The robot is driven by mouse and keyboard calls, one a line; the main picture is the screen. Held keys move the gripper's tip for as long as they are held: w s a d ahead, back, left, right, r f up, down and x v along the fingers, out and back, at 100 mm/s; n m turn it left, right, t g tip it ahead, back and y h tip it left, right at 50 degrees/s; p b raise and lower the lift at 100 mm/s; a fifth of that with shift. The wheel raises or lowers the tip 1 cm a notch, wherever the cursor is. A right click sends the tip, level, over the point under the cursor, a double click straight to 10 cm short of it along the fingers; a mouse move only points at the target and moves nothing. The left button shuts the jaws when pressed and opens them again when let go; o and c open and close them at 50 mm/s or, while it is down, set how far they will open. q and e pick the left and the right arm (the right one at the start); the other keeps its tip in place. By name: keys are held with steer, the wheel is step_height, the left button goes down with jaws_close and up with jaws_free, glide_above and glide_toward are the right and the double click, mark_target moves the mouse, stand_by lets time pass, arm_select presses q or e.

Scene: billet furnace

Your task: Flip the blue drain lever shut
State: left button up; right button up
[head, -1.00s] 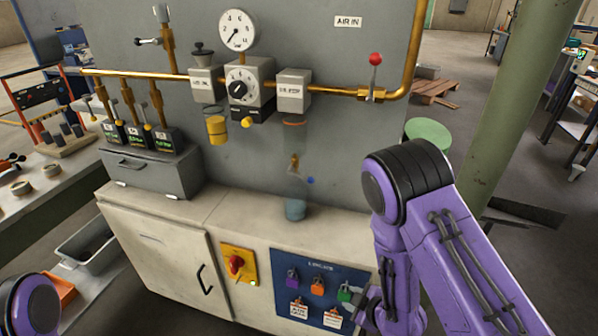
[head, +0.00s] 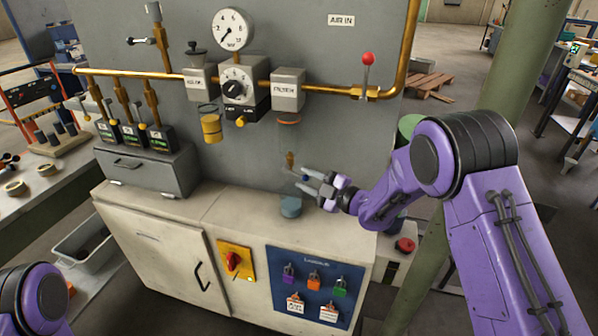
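The drain valve is a small brass fitting (head: 290,160) below the filter block on the grey panel. The blue drain lever (head: 305,178) shows as a small blue tip just below and right of the fitting, mostly hidden by my fingers. My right gripper (head: 301,180) reaches in from the right. Its two fingers are apart, pointing left, with the blue tip between or just behind them; I cannot tell whether they touch it. My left gripper is out of view; only a purple part of my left arm shows at the bottom left.
A blue-grey cup (head: 290,207) stands on the cabinet top below the valve. The filter block (head: 288,90), brass pipe (head: 325,88) and red-knobbed lever (head: 367,60) are above. A regulator (head: 240,85) and yellow-bottomed bowl (head: 211,128) are to the left. The cabinet top (head: 235,203) is otherwise clear nearby.

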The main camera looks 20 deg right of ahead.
mark_target(304, 178)
steer(key=shift+x, duration=1.8)
jaws_close()
steer(key=r+g+h+p, duration=0.1)
steer(key=g+p, duration=0.1)
steer(key=p, duration=0.2)
steer(key=shift+r+n, duration=0.25)
steer(key=shift+n, duration=0.15)
steer(key=shift+f+h, duration=0.1)
steer(key=shift+h, duration=0.3)
steer(key=shift+d+f, duration=0.1)
steer(key=shift+f, duration=0.05)
jaws_free()
steer(key=shift+s, duration=0.1)
